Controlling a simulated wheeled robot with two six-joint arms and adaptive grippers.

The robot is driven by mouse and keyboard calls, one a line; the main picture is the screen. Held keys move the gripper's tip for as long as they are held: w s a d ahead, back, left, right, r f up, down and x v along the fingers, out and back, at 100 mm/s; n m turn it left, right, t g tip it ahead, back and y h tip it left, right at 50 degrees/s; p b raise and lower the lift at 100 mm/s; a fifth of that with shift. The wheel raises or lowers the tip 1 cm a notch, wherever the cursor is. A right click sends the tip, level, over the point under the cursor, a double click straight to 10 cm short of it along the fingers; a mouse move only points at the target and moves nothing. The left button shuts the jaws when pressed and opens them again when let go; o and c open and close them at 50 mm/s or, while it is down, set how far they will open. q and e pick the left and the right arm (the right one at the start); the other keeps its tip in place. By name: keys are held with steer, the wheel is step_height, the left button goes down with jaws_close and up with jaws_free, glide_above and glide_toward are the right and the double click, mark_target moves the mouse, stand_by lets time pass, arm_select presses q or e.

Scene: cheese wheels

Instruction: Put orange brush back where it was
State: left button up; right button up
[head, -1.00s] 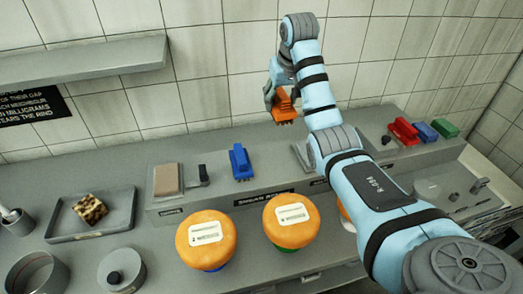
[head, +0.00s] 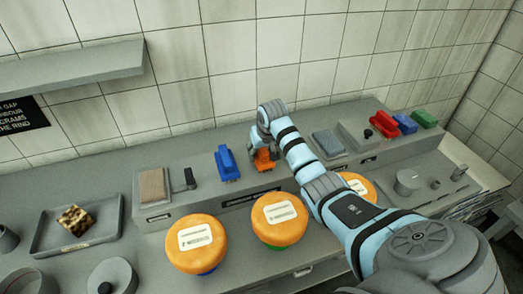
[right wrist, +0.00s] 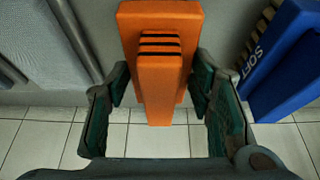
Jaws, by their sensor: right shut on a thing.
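The orange brush (head: 264,161) is in my right gripper (head: 260,149), low over the raised grey ledge, right of the blue brush (head: 226,163). I cannot tell whether its underside touches the ledge. In the right wrist view the orange brush (right wrist: 160,60) lies between the two fingers of the right gripper (right wrist: 165,92), which are shut on it. The blue brush marked SOFT (right wrist: 287,62) is just right of it there, with a gap between. My left gripper is not in view.
Orange-topped cheese wheels (head: 196,244) stand in front. A tray (head: 105,222) is at left.

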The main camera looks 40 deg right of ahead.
steer(key=shift+s+r, duration=0.1)
steer(key=shift+s, duration=0.25)
steer(key=o, duration=0.7)
steer(key=shift+s, duration=0.1)
steer(key=o, duration=0.4)
steer(key=shift+w+f, duration=0.2)
steer(key=shift+w, duration=0.05)
steer(key=shift+r, duration=0.3)
steer(key=v, duration=1.2)
steer(key=shift+s+f, duration=0.1)
steer(key=shift+s, duration=0.05)
